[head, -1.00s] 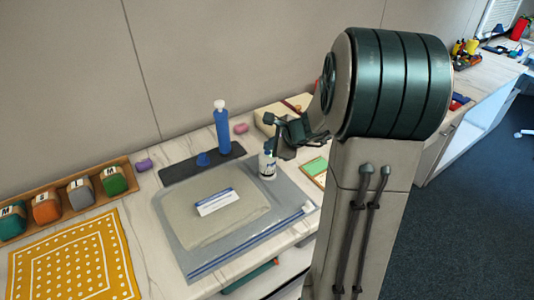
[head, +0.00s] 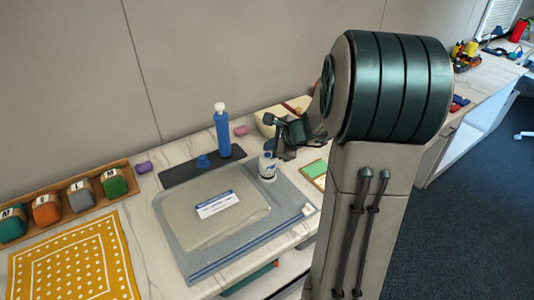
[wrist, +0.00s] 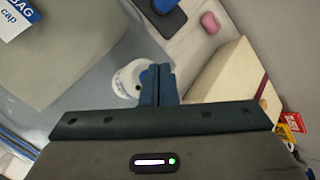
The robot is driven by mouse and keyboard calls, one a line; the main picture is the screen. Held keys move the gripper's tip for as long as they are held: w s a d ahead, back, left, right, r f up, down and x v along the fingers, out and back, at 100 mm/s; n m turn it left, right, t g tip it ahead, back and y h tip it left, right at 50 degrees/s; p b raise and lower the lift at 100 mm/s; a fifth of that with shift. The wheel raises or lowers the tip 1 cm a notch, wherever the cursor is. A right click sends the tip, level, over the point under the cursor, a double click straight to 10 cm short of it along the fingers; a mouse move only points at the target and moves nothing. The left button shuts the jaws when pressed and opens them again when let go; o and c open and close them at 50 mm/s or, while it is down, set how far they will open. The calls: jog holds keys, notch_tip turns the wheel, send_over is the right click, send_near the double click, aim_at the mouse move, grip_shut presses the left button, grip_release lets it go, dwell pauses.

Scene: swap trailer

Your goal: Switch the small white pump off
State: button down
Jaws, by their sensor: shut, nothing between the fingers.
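The small white pump (head: 267,168) stands upright at the far right corner of a clear bag (head: 180,225) on the counter. In the wrist view the pump (wrist: 130,80) shows from above as a white round body with a dark blue part by my fingers. My gripper (wrist: 160,72) is shut and empty. Its fingertips are at the pump's right side in that view and hide part of it. I cannot tell whether they touch it. The switch position is not readable.
The bag holds a grey folded bundle with a white-blue label card (head: 217,203). A cream box (wrist: 222,80) is right of my fingers. A yellow cloth (head: 75,262) lies left.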

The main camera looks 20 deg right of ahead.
jog(key=shift+r, duration=0.3)
notch_tip(320, 180, up, 6)
jog(key=p, duration=0.4)
jog(key=shift+p, duration=0.35)
